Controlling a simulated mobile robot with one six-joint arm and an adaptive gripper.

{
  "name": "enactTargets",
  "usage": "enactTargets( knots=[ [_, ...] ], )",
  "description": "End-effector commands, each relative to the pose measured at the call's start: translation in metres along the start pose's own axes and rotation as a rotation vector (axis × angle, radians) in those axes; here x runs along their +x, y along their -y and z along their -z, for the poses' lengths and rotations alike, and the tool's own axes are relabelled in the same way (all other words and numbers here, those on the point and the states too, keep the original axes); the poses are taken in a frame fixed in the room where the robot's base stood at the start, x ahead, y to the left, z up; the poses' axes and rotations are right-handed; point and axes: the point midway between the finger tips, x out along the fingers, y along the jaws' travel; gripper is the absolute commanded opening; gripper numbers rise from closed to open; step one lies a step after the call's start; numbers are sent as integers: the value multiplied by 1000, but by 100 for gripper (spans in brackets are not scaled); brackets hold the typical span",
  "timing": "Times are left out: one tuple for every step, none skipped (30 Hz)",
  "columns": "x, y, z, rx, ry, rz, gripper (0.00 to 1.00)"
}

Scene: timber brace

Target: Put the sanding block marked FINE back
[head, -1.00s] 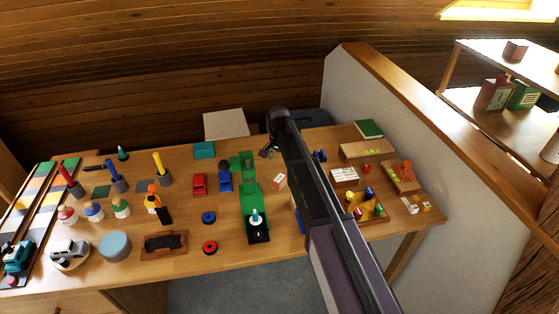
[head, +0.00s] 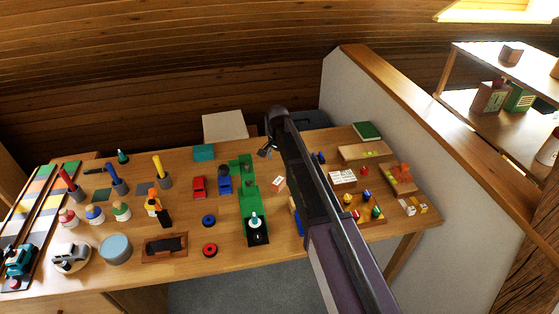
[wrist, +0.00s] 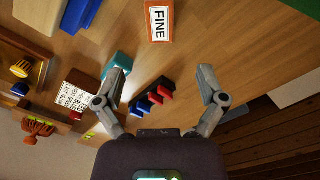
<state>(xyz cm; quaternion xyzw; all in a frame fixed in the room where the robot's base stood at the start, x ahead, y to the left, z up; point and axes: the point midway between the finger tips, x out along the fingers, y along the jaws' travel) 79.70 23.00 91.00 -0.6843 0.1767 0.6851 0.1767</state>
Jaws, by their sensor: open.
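The sanding block marked FINE (wrist: 158,22) is orange with a white label and lies on the wooden bench at the top of the wrist view. A small white and orange block (head: 278,183) in the head view appears to be the same one, just right of the green track piece. My gripper (wrist: 163,78) is open and empty, its two fingers spread wide, with the block beyond the fingertips and not between them. In the head view my gripper (head: 265,150) hangs over the back of the bench, partly hidden by my arm.
Red, blue and black pieces (wrist: 152,98) lie between the fingers' lines in the wrist view. A teal block (wrist: 118,62) is by the left finger. A printed white card (head: 342,177) and a tray of coloured pieces (head: 374,221) lie right of my arm.

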Motion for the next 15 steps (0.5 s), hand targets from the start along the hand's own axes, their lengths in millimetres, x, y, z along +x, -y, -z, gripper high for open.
enactTargets(
  knots=[
    [0,0,0,0,0,0,90],
    [0,0,0,0,0,0,90],
    [0,0,0,0,0,0,90],
    [0,0,0,0,0,0,90],
    [0,0,0,-1,0,0,90],
    [0,-2,-1,-2,0,0,90],
    [0,-4,-1,-3,0,0,90],
    [0,-6,-2,-5,0,0,90],
    [0,-11,-2,-10,0,0,90],
    [0,-16,-3,-16,0,0,90],
    [0,-22,-4,-23,0,0,90],
    [0,-33,-6,-34,0,0,90],
    [0,-42,-8,-45,0,0,90],
    [0,-51,-10,-57,0,0,90],
    [0,-66,-13,-75,0,0,90]
  ],
)
